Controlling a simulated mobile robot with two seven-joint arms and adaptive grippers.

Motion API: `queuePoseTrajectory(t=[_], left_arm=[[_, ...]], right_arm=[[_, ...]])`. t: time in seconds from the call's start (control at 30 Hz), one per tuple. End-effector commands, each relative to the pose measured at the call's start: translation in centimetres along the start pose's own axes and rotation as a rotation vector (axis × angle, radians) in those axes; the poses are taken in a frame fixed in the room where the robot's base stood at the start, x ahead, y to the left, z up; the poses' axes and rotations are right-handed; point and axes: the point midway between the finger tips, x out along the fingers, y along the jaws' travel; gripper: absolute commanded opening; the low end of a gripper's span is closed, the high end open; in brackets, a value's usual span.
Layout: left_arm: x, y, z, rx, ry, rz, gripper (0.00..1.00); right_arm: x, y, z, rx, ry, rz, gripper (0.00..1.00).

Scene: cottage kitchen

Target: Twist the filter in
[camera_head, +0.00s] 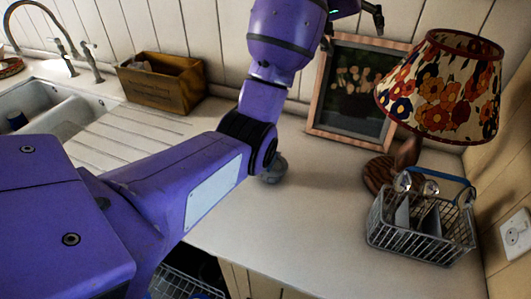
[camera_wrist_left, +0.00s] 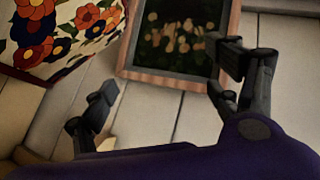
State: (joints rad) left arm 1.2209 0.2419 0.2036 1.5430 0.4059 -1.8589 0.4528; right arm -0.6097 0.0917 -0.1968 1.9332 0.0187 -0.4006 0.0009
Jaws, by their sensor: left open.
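My left gripper (camera_head: 353,28) is raised at the top of the head view, in front of the wall and above the picture frame. It is open with nothing between its fingers; the left wrist view shows the two fingers spread apart (camera_wrist_left: 165,72). A small grey rounded object (camera_head: 274,169) sits on the counter, partly hidden behind my left arm; it may be the filter, but I cannot tell for sure. My left arm hides much of the counter front and what is below it. My right gripper is in neither view.
A wire basket (camera_head: 420,240) with cutlery stands at the counter's right, in front of a floral-shaded lamp (camera_head: 440,88). A framed picture (camera_head: 358,85) leans on the wall. A wooden box (camera_head: 160,85) stands near the sink (camera_head: 40,103). A wire rack (camera_head: 185,283) shows below the counter.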

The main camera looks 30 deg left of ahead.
Motion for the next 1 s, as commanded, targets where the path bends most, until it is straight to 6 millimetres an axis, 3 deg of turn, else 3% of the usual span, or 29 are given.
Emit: queuePoseTrajectory(t=[0.13, 0.23, 0.43, 0.5, 0.6, 0.7, 0.8, 1.0], left_arm=[[2.9, -4.1, 1.2, -0.063, -0.042, -0.089, 0.82], [5.3, -7.4, 4.3, -0.078, -0.129, -0.176, 0.82], [9.0, -13.3, 14.2, -0.015, -0.429, -0.351, 0.82], [9.4, -15.1, 17.9, 0.036, -0.555, -0.403, 0.82], [8.6, -17.9, 21.8, 0.116, -0.721, -0.471, 0.82], [6.8, -20.3, 23.1, 0.206, -0.84, -0.531, 0.82], [5.6, -21.0, 23.3, 0.287, -0.903, -0.542, 0.82], [6.2, -21.8, 24.2, 0.34, -0.923, -0.514, 0.82]], right_arm=[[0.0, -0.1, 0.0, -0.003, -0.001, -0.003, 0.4], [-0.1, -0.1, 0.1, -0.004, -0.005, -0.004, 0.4], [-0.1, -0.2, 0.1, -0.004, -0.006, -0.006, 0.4], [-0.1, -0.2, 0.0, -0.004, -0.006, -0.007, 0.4], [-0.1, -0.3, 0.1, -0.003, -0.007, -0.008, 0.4], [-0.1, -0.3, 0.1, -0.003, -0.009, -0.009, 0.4], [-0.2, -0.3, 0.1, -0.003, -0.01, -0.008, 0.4], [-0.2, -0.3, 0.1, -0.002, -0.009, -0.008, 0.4]])
